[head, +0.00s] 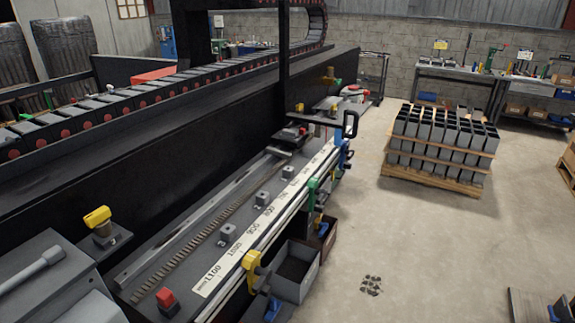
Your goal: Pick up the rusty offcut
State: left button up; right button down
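I cannot make out a rusty offcut for certain. A long brownish toothed strip (213,228) lies along the dark machine bed (190,275), beside a white numbered scale (262,222). A grey open bin (312,278) below the bed's right edge holds something dark that I cannot identify. Neither of my grippers is in view.
A drag chain (150,98) runs above the bed at the left. Yellow (252,268) and green clamps line the bed's right edge. A pallet of stacked grey tubes (440,145) stands on the floor.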

aim_at(282, 153)
jog(key=i, duration=0.9)
jog(key=i+l, duration=0.15)
jog(key=l, duration=0.25)
jog(key=i+l+u, duration=0.1)
jog(key=l, duration=0.25)
jog(key=i+l, duration=0.2)
jog(key=l, duration=0.2)
jog(key=i+l, duration=0.1)
jog(key=l, duration=0.3)
jog(key=u, duration=0.05)
